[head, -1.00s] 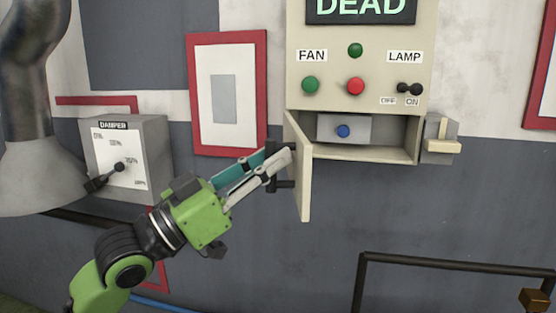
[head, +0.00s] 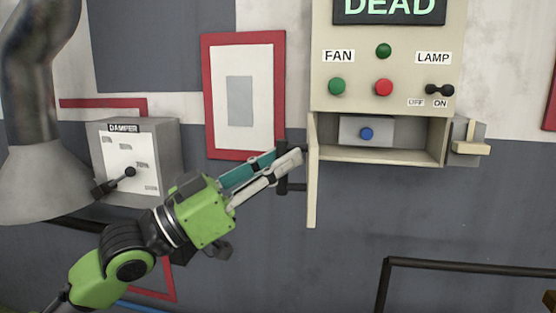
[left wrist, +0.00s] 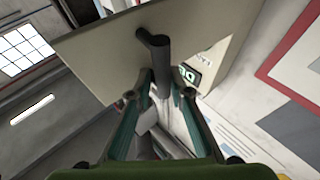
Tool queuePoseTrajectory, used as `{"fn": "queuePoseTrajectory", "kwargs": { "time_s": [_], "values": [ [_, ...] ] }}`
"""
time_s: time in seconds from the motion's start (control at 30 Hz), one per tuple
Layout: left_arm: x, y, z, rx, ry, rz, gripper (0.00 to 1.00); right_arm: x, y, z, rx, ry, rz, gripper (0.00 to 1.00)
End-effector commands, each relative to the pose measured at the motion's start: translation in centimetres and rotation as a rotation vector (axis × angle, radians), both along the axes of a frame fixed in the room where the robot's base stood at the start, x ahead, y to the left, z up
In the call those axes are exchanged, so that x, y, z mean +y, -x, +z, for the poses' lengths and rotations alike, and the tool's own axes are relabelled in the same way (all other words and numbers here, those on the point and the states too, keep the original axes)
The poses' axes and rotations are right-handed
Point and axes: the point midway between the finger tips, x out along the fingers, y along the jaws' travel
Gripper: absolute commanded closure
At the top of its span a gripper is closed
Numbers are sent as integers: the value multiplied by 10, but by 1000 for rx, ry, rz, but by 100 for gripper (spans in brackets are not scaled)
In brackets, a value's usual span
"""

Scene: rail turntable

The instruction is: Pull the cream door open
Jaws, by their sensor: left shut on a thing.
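The cream door (head: 312,185) stands swung out from the left side of the cream control box (head: 322,98), seen nearly edge-on in the head view. Its dark bar handle (head: 283,182) sticks out to the left. My left gripper (head: 286,160) is shut on this handle. In the left wrist view the door (left wrist: 95,45) fills the upper middle, and the handle (left wrist: 160,62) lies between the fingers (left wrist: 160,88). Behind the door the compartment shows a grey block with a blue button (head: 366,134). My right gripper is not in view.
A red-framed panel (head: 208,100) hangs behind my gripper. A grey box with a cream lever (head: 470,148) sits right of the compartment. A dark rail (head: 450,266) is low at the right.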

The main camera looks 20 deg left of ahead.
Motion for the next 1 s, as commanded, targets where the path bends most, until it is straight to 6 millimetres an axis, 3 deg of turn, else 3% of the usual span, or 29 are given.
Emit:
{"fn": "queuePoseTrajectory", "kwargs": {
  "time_s": [0.03, 0.07, 0.1, 0.7, 0.87, 1.0],
  "values": [
    [8, -2, 10, -19, 10, 15, 100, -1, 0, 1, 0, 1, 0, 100],
    [8, -2, 10, -19, 10, 15, 76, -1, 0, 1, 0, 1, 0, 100],
    [8, -2, 9, -19, 10, 15, 70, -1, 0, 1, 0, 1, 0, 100],
    [5, -3, 4, -3, 6, 11, 70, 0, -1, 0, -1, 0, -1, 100],
    [6, -2, 17, -8, 6, 11, 70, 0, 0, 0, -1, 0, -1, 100],
    [7, -1, 38, -16, 9, 13, 70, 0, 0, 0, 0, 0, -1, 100]
  ]
}}
